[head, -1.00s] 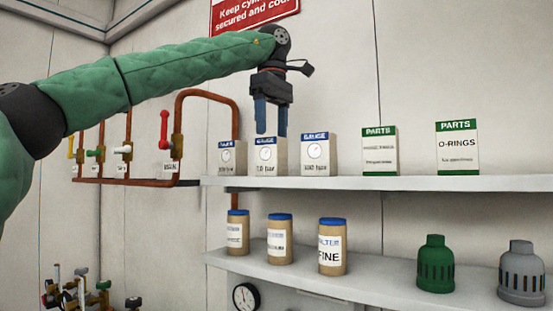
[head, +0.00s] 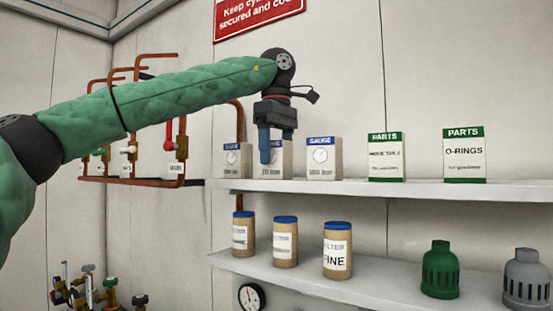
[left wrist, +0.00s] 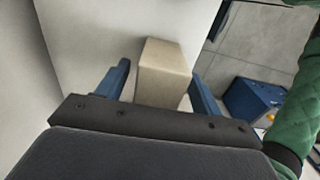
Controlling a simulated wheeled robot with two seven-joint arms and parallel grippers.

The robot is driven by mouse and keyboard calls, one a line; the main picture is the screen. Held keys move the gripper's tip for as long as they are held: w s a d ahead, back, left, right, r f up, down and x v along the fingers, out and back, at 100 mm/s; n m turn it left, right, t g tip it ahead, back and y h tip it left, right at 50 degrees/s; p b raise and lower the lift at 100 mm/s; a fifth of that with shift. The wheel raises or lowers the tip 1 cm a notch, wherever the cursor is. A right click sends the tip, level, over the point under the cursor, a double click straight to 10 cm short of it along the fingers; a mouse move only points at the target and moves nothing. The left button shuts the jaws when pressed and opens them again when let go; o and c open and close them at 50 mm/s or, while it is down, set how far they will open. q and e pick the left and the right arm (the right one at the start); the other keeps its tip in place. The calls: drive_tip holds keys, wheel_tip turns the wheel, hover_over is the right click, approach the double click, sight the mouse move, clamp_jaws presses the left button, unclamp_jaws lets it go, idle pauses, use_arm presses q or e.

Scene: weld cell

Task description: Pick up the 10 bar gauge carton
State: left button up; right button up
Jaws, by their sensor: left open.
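Three gauge cartons with blue tops stand in a row on the upper shelf. The middle carton (head: 272,172) has a label that seems to read 10 bar, though it is small and partly covered. My left gripper (head: 277,150) points down over this carton, open, with one blue finger in front of its upper part. In the left wrist view, the plain top of a carton (left wrist: 164,72) shows between the two spread fingers of the gripper (left wrist: 160,80), with a gap visible on each side. My right gripper is not in view.
Gauge cartons stand close on the left (head: 232,162) and right (head: 324,160). Two green-and-white parts cartons stand further right on the upper shelf (head: 360,188). Filter canisters (head: 337,262) and valve caps stand on the lower shelf. Copper pipes with valves (head: 128,182) run at left.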

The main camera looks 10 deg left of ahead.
use_arm(q)
drive_tip(key=shift+w, duration=0.15)
drive_tip(key=c, duration=0.9)
drive_tip(key=shift+c, duration=1.3)
